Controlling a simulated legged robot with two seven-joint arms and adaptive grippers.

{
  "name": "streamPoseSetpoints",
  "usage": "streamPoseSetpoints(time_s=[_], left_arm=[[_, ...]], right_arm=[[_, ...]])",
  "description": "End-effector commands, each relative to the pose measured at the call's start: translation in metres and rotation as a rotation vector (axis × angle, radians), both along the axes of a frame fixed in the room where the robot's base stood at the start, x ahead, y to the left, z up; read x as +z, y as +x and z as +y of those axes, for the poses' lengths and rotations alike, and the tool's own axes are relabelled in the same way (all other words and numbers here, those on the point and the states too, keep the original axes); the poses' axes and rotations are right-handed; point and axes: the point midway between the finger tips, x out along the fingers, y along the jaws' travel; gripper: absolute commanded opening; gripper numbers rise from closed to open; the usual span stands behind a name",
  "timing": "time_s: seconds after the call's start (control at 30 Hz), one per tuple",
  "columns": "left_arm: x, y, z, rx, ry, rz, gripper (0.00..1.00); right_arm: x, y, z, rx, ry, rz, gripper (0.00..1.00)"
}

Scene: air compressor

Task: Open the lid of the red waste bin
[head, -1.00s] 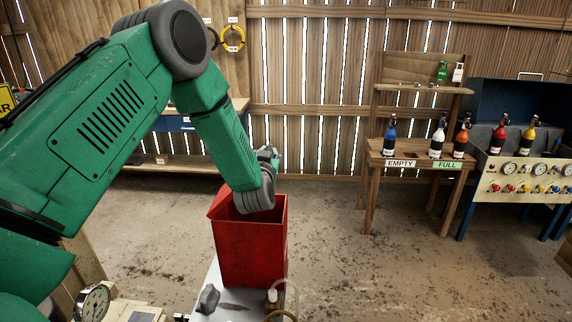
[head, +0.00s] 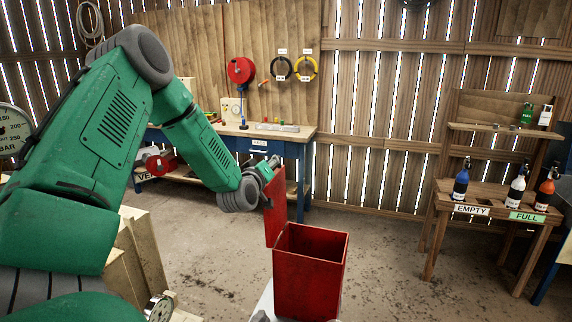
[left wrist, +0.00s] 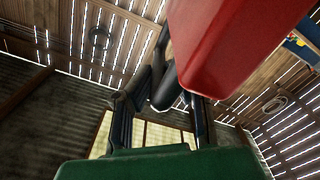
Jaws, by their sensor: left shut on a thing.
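The red waste bin (head: 309,286) stands in the lower middle of the head view, and its open top shows a dark inside. Its red lid (head: 275,212) is upright at the bin's far left side, clear of the opening. Whether it still joins the bin's rim is hard to tell. My left gripper (head: 267,174) is shut on the lid near its upper end. In the left wrist view the lid (left wrist: 235,40) fills the upper right, beside the dark fingers (left wrist: 172,85). My right gripper is in neither view.
A blue workbench (head: 290,150) stands behind the lid. A wooden stand (head: 490,195) with several bottles and EMPTY and FULL signs is at right. Open floor (head: 390,260) lies between bin and stand.

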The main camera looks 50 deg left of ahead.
Motion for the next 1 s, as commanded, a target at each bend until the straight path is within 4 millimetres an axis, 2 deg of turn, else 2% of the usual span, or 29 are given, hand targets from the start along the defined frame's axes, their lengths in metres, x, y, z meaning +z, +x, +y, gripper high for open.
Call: streamPoseSetpoints(time_s=[0.03,0.3,0.7,0.73,0.77,1.0], left_arm=[[-0.01,-0.006,0.005,0.004,-0.027,0.011,0.0],[-0.013,-0.012,0.015,0.002,-0.067,-0.011,0.0],[-0.014,-0.013,0.015,0.001,-0.07,-0.012,0.0],[-0.014,-0.013,0.015,0.001,-0.07,-0.012,0.23],[-0.014,-0.012,0.015,0.001,-0.07,-0.012,0.33],[-0.007,-0.012,0.014,-0.001,-0.065,-0.025,0.33]], right_arm=[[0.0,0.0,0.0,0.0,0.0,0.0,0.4],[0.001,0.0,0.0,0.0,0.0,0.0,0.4],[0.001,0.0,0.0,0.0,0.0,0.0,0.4],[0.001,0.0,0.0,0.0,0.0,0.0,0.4],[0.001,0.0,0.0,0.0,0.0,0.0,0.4],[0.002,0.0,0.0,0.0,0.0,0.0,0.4]])
